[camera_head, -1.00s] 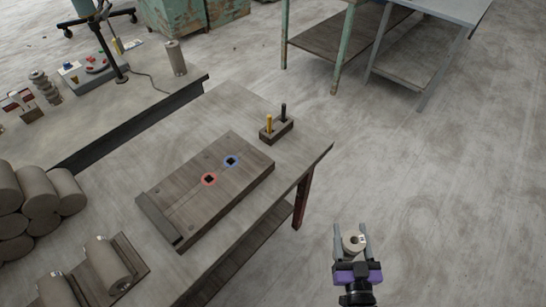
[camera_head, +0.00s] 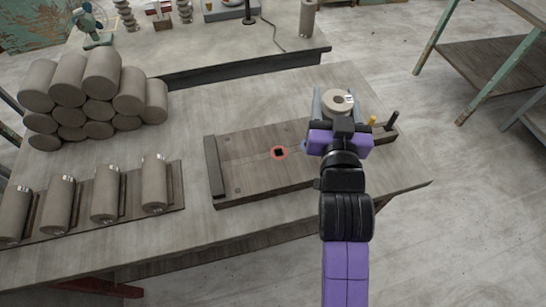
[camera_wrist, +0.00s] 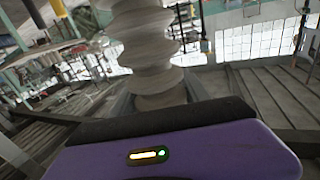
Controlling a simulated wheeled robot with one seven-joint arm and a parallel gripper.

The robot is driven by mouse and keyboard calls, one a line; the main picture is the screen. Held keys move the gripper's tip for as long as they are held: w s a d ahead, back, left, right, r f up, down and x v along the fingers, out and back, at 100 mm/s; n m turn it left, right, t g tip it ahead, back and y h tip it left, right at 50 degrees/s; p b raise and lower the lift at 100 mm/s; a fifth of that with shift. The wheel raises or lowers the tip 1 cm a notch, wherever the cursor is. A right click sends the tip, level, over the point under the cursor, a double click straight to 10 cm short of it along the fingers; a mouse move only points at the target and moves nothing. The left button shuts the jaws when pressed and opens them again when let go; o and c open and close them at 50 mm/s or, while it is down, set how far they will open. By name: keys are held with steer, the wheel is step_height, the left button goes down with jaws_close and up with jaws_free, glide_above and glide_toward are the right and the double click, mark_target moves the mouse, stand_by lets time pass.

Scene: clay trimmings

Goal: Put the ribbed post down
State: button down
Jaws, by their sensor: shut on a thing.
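The ribbed post (camera_head: 335,101) is held upright in my gripper (camera_head: 338,108). From above I see its round pale top with a central hole and a small tag. In the wrist view its grey ribbed side (camera_wrist: 143,40) rises between the jaws. My gripper is shut on it, over the right part of a wooden board (camera_head: 245,178) on the bench. The board has a square hole with a red surround (camera_head: 279,152). A blue surround (camera_head: 304,146) is mostly hidden by my gripper. The post's lower end is hidden, so I cannot tell its height above the board.
A small block with a yellow peg (camera_head: 372,121) and a black peg (camera_head: 392,118) stands just right of my gripper. Stacked clay cylinders (camera_head: 101,78) and a rack (camera_head: 178,188) holding several cylinders are at left. A back table (camera_head: 225,48) carries other items. Bare bench (camera_head: 225,100) lies behind the board.

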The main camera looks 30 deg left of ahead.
steer(key=s+a+r+n+g+y+b, duration=0.1)
steer(key=s+a+r+y, duration=0.15)
steer(key=a+r, duration=0.4)
steer(key=s+a+r+n+g+y+b, duration=0.1)
steer(key=s+a+r+n, duration=0.1)
steer(key=s+a+r, duration=0.35)
step_height(320, 180, down, 20)
steer(key=w+a, duration=0.1)
steer(key=shift+a+r+b, duration=0.2)
steer(key=shift+a+b, duration=0.15)
steer(key=shift+f+h, duration=0.1)
steer(key=shift+h, duration=0.15)
steer(key=c, duration=0.6)
jaws_free()
steer(key=shift+f, duration=0.1)
steer(key=shift+o, duration=0.4)
steer(key=v, duration=1.2)
steer(key=shift+b, duration=0.3)
